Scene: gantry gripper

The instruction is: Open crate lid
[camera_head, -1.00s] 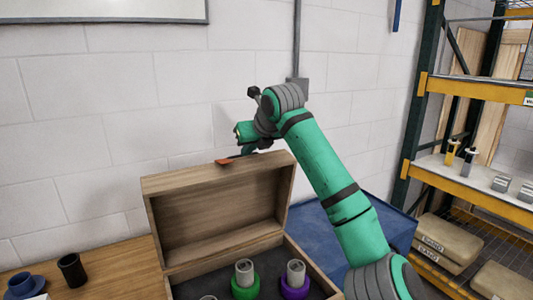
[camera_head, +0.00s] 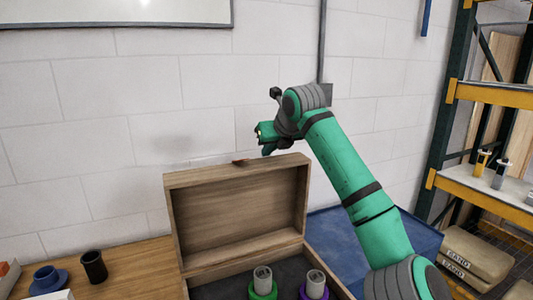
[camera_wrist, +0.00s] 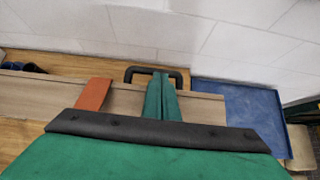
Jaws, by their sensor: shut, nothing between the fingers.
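The wooden crate (camera_head: 178,225) stands on the table with its lid (camera_head: 240,205) raised about upright, inner face toward the head camera. Green and purple ringed items with grey cylinders stand inside the crate. My gripper (camera_wrist: 164,78) is shut and empty. In the wrist view its green fingertips overlap a black handle (camera_wrist: 131,72) on the lid; I cannot tell whether they touch it. An orange-red tab (camera_wrist: 94,94) lies on the lid's edge to the left of the fingers. In the head view my gripper is above and behind the lid's top edge.
A black cup (camera_head: 94,267) and a blue cup (camera_head: 47,281) stand on the wooden table left of the crate. A blue tray-like surface (camera_head: 405,236) lies right of the crate. A white wall is close behind the lid. Shelving (camera_head: 490,98) stands at the far right.

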